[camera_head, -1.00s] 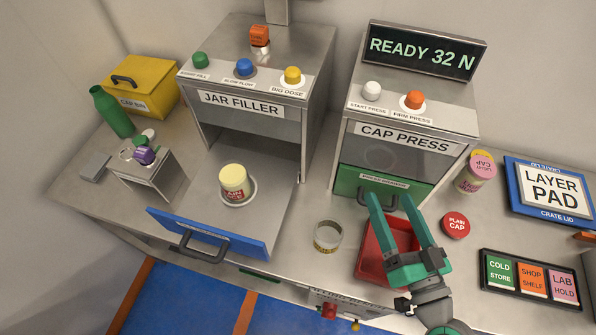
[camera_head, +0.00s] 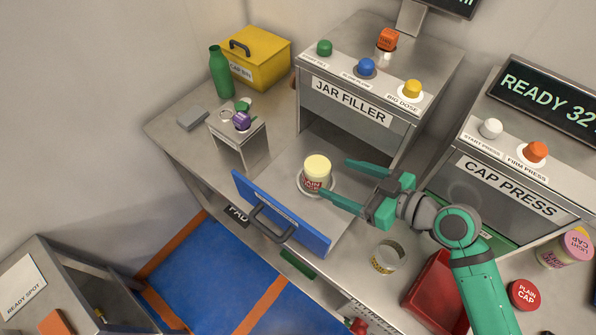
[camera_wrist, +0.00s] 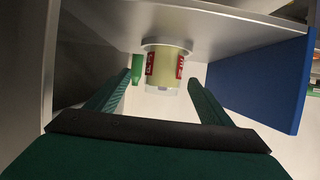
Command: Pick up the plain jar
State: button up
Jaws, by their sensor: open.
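The plain jar (camera_head: 317,173) is pale yellow with a red label and stands upright on a round plate in the jar filler's open lower bay. My gripper (camera_head: 335,178) is open, with its two green fingers reaching toward the jar from the right. In the head view one fingertip is close to the jar's lower right side and the other is above and to its right. In the wrist view the jar (camera_wrist: 164,66) shows between and beyond the fingers. Whether a finger touches it I cannot tell.
The jar filler (camera_head: 375,95) rises behind the jar, and its blue door panel (camera_head: 281,214) with a handle is folded out in front. A clear ring (camera_head: 387,257), a red bin (camera_head: 437,290) and a red plain cap (camera_head: 525,294) lie to the right. The cap press (camera_head: 505,190) stands at right.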

aim_at(307, 167)
jog(key=x, duration=1.1)
jog(key=shift+s+a+r, duration=0.2)
jog(key=shift+a, duration=0.3)
jog(key=c, duration=1.4)
